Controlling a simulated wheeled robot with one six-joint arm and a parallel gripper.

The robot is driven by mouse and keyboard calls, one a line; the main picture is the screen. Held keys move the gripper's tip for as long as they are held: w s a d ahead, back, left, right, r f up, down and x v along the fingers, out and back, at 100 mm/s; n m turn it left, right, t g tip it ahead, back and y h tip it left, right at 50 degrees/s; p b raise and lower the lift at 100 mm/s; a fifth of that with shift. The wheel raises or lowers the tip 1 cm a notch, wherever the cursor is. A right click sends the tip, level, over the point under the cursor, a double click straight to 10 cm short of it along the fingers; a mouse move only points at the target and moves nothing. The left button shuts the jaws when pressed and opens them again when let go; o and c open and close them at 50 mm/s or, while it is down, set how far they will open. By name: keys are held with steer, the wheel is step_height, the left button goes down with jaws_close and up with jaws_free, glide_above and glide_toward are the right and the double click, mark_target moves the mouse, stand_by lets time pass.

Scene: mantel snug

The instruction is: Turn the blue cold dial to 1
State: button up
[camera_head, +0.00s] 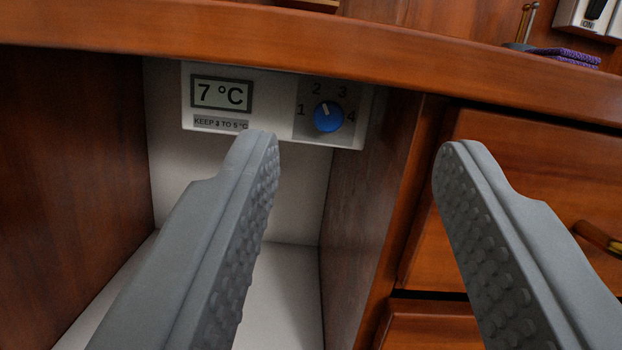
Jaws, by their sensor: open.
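The blue cold dial (328,119) sits on a grey plate on the right part of a white control panel (274,80), under the wooden counter edge. The numbers 1, 2, 3 and 4 run around it from left to right. Its pale mark points up and slightly left, roughly at 2. My gripper (358,146) is open and empty, its two grey studded fingers wide apart in the foreground. The dial appears between and above the fingertips, farther away, with neither finger touching it. The left fingertip slightly overlaps the panel's lower edge in the picture.
A display (222,95) on the panel reads 7 °C, above a label (220,123). The counter edge (300,40) overhangs the panel. Wooden drawers with a brass handle (598,238) stand at right. The white-lined recess (290,195) below the panel looks empty.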

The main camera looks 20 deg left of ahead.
steer(key=y, duration=0.2)
glide_toward(329, 123)
steer(key=x, duration=0.8)
steer(key=shift+w, duration=0.1)
stand_by(0.5)
steer(key=c, duration=0.9)
steer(key=shift+c, duration=0.2)
